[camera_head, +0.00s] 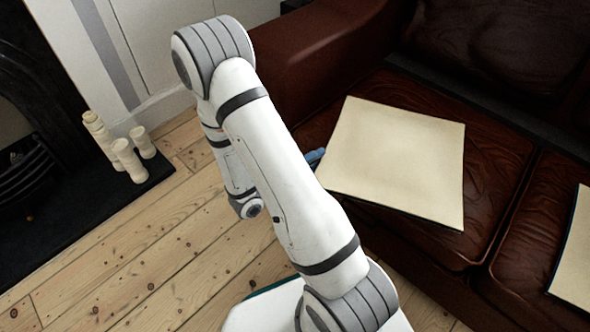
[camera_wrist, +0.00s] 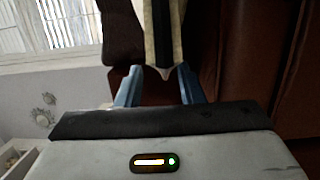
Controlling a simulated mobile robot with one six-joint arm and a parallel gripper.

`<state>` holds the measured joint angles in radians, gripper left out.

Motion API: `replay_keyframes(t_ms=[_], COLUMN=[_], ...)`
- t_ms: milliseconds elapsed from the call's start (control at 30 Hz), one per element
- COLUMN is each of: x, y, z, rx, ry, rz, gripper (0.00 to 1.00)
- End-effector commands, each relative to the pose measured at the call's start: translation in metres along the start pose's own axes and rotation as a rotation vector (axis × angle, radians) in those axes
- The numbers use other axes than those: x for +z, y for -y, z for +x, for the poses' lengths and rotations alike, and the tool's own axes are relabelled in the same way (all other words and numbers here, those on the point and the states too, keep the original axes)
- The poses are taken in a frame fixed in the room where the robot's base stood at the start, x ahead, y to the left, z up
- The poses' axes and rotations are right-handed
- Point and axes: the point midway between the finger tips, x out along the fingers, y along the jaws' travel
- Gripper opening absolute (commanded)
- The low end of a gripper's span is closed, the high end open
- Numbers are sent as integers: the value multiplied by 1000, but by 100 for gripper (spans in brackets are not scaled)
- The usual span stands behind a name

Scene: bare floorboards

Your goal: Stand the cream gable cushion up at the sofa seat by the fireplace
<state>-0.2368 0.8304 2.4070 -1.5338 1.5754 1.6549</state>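The cream cushion (camera_head: 395,160) lies broad face up on the brown leather sofa seat (camera_head: 495,175), beside the arm nearest the fireplace. In the wrist view the cushion (camera_wrist: 173,30) is seen edge-on, cream on both sides of a dark band. My gripper (camera_wrist: 160,88) has its two blue fingers spread, with the tip of the cushion's edge between or just beyond them. I see a gap beside each finger and no clear contact. In the head view only a bit of a blue finger (camera_head: 315,155) shows at the cushion's left edge; my arm hides the rest.
The sofa arm (camera_head: 325,50) rises behind the cushion. Another cream cushion (camera_head: 575,255) is at the right edge. The fireplace (camera_head: 30,150) is at left, with several cream candles (camera_head: 130,160) on its dark hearth (camera_head: 75,210). Bare floorboards (camera_head: 150,270) lie in front.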

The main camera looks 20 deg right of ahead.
Motion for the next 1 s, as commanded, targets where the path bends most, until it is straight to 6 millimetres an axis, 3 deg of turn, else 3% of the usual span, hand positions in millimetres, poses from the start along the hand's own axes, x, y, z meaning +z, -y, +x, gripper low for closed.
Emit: replay_keyframes(t_ms=[200, 500, 733, 1000], x=[-2, -1, 6, 48], y=[-2, -1, -10, -48], z=[-44, -85, -88, -77], rx=[0, 1, -33, -295], ry=[-7, -3, 61, 358], rz=[1, 1, -11, -90], gripper=[34, 34, 34, 34])
